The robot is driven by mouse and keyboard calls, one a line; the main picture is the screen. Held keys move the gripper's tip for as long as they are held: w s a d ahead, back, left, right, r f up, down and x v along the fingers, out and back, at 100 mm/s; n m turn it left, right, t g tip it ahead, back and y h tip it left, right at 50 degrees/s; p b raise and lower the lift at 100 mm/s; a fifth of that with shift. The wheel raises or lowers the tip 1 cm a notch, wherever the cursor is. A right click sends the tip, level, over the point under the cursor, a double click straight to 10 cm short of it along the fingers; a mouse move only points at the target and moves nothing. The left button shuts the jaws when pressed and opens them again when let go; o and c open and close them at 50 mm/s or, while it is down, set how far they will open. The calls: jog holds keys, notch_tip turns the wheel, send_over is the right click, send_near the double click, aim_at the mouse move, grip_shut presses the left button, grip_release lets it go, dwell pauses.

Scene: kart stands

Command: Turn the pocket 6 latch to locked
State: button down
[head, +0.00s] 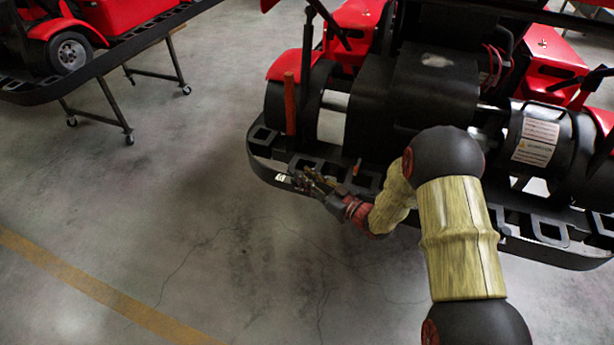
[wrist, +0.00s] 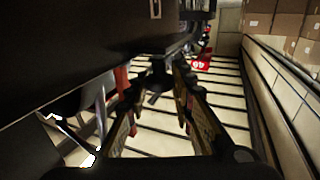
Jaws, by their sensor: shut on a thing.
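My gripper (head: 308,181) is at the front edge of the black pocketed rail (head: 262,168), near the rail's left end. In the wrist view my gripper (wrist: 160,78) has its two fingers on either side of a small dark part (wrist: 157,82), which I take to be the latch; the contact is hard to see. In the head view the fingers hide that part, so its angle cannot be told. A small red handle (head: 356,167) stands on the rail just right of the fingertips. No pocket number is readable.
A taller red post (head: 290,103) rises behind the gripper, beside the kart's black wheel (head: 330,115). The kart's black body (head: 405,95) is close behind the rail. Another stand (head: 90,72) is at the upper left. The floor in front is clear.

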jog(key=shift+m+t+h, duration=0.3)
jog(key=shift+t, duration=0.1)
jog(key=m+t+h+b, duration=0.1)
jog(key=h, duration=0.1)
jog(key=m+t+h+b, duration=0.1)
jog(key=m+t+h, duration=0.1)
jog(key=shift+s+a+f+m+h, duration=0.1)
jog(key=shift+a+m+h, duration=0.1)
jog(key=shift+m+h, duration=0.15)
jog(key=m+t+h+b, duration=0.1)
jog(key=m+h, duration=0.1)
jog(key=h, duration=0.2)
jog(key=m+t+h+b, duration=0.1)
jog(key=m+h, duration=0.2)
jog(key=h, duration=0.1)
jog(key=m+h, duration=0.3)
jog(key=h, duration=0.2)
jog(key=shift+m+g+h, duration=0.25)
jog(key=shift+m+g, duration=0.1)
jog(key=shift+g, duration=0.05)
jog(key=m+g+h, duration=0.1)
jog(key=m+h, duration=0.1)
jog(key=h, duration=0.1)
jog(key=m+g+h+p, duration=0.1)
jog(key=m+g+h, duration=0.1)
jog(key=h, duration=0.1)
jog(key=shift+d+m+g, duration=0.15)
jog(key=shift+m+g, duration=0.15)
jog(key=shift+m, duration=0.1)
jog(key=shift+h, duration=0.3)
